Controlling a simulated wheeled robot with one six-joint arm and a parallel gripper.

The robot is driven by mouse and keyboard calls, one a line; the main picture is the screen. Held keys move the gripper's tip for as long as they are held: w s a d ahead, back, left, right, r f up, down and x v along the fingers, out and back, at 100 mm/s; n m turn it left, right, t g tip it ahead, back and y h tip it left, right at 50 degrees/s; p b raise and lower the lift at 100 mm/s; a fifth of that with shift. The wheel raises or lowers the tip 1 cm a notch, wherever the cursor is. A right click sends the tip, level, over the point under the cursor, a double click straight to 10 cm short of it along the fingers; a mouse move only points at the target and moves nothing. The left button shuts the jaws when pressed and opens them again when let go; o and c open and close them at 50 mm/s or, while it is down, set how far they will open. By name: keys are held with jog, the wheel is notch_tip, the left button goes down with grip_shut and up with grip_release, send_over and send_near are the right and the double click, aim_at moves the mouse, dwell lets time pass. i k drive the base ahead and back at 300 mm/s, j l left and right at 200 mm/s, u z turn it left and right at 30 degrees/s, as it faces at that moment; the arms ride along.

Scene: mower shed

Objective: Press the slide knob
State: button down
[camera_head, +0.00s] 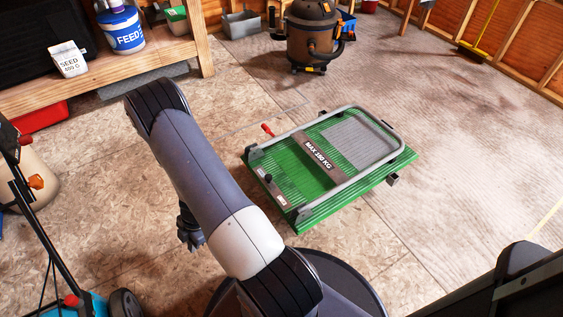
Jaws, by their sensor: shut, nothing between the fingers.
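My gripper (190,240) hangs low to the left of the cart, partly hidden behind my arm. It is shut and empty, and apart from the knob.
A red lever (267,129) sticks out at the cart's far left edge. A brown shop vacuum (314,38) stands behind it. A wooden bench (175,57) with a feed bucket (122,30) is at back left. Equipment with an orange knob (36,182) stands at left. Floor around the cart is clear.

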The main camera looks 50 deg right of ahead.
aim_at(269, 177)
jog(key=i+z, duration=0.2)
jog(key=z, duration=0.25)
jog(key=i+j+z, duration=0.15)
jog(key=z, duration=0.35)
jog(key=i+j+z, duration=0.2)
jog(key=z, duration=0.25)
jog(key=i+j+z, duration=0.15)
jog(key=z, duration=0.3)
jog(key=i+j+z, duration=0.15)
jog(key=j+z, duration=0.2)
jog(key=i+j+z, duration=0.15)
jog(key=j+z, duration=0.2)
